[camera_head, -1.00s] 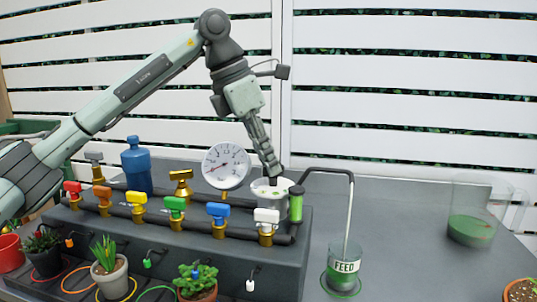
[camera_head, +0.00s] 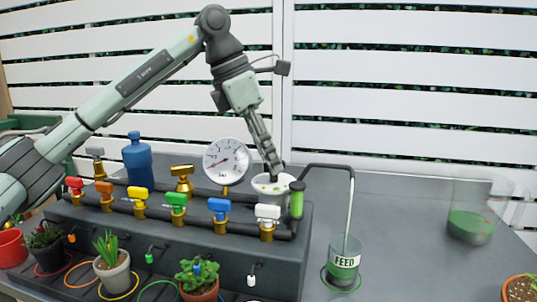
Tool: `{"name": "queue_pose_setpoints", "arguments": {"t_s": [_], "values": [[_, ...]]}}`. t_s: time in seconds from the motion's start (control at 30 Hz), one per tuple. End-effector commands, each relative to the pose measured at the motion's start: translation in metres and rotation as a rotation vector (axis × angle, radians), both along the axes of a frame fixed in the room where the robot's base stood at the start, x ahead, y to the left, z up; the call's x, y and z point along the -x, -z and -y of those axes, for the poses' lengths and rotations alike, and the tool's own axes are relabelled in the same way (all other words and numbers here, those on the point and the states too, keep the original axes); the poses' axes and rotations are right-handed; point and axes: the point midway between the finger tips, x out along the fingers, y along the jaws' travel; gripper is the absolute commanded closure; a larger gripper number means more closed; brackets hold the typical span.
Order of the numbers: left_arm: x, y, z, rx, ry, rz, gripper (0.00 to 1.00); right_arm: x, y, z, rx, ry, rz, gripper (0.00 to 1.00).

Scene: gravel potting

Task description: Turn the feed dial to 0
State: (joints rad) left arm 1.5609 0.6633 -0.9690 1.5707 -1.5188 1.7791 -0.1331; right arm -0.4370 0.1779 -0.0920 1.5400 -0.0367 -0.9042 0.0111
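The feed dial appears to be the white round part (camera_head: 266,190) with small green marks on top, at the back right of the dark bench block. My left gripper (camera_head: 276,170) reaches down onto its top from above, with its fingertips at or just over the dial's middle. The fingers look close together, but I see them from the side and cannot tell whether they grip a knob. They hide part of the dial's top, and its setting is too small to read. A jar labelled FEED (camera_head: 343,262) with green liquid stands right of the block. My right gripper is out of view.
A pressure gauge (camera_head: 226,161) stands left of the dial. A green cylinder (camera_head: 297,201) with a bent dark pipe stands close on its right. Several coloured valves (camera_head: 219,208) line the front.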

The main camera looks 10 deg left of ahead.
Motion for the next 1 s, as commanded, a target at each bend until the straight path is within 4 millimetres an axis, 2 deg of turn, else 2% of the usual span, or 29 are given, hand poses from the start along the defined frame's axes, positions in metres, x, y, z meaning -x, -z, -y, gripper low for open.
{"name": "queue_pose_setpoints", "arguments": {"t_s": [0.27, 0.37, 0.7, 0.83, 1.0], "values": [[0.001, -0.006, -0.002, 0.001, -0.002, 0.002, 0.68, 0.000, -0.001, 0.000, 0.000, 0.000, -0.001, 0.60], [0.003, -0.019, -0.007, 0.001, -0.002, 0.004, 0.68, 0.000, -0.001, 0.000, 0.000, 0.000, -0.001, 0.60], [0.016, -0.085, -0.030, 0.001, -0.002, 0.004, 0.68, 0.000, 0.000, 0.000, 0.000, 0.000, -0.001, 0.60], [0.020, -0.101, -0.036, 0.001, 0.000, 0.002, 0.68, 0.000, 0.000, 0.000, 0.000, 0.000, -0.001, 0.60], [0.022, -0.111, -0.039, 0.001, 0.001, 0.001, 0.68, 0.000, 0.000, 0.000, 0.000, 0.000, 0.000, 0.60]]}}
